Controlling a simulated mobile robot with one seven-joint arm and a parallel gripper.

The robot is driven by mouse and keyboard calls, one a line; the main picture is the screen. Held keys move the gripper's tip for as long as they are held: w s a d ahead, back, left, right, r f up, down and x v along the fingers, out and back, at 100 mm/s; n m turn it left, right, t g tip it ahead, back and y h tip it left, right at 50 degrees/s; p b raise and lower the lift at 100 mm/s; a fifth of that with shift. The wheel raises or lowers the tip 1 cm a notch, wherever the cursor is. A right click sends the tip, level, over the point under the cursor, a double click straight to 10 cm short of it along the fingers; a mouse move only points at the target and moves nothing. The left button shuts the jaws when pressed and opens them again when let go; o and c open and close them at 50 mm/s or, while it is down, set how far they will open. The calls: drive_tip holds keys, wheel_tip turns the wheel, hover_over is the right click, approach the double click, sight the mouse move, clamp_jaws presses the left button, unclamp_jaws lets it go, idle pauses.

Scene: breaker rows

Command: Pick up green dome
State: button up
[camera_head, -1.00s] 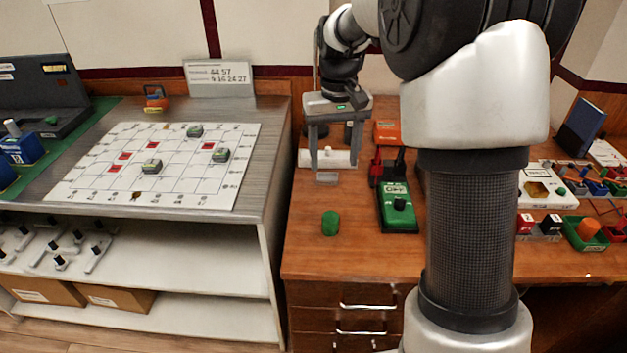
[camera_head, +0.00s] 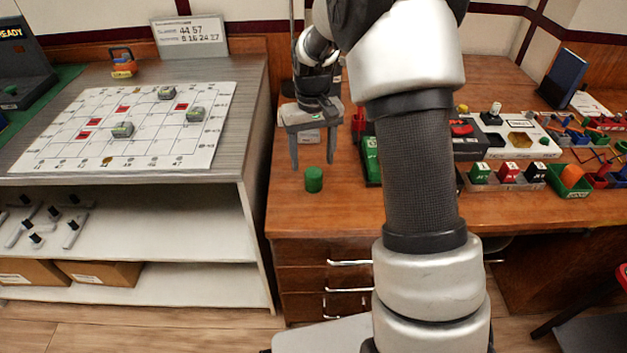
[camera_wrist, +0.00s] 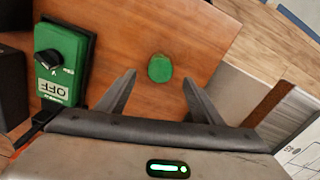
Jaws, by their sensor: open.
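The green dome (camera_head: 313,179) stands on the wooden desk near its front left corner. In the wrist view the green dome (camera_wrist: 160,68) lies on bare desk, beyond the fingertips and roughly between their lines. My gripper (camera_head: 313,166) is above the desk, just behind the dome in the head view. In the wrist view my gripper (camera_wrist: 158,82) has its two fingers spread with nothing between them. The dome is in full sight and apart from the fingers.
A green box with a black knob (camera_wrist: 62,62) stands left of the dome in the wrist view; my arm partly hides it in the head view. A grey shelf unit with a white grid board (camera_head: 130,125) is to the left. Bare desk surrounds the dome.

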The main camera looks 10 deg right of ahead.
sight(313, 170)
wheel_tip(313, 170, down, 5)
drive_tip(key=shift+f+b, duration=0.1)
drive_tip(key=shift+b, duration=0.7)
drive_tip(key=c, duration=1.2)
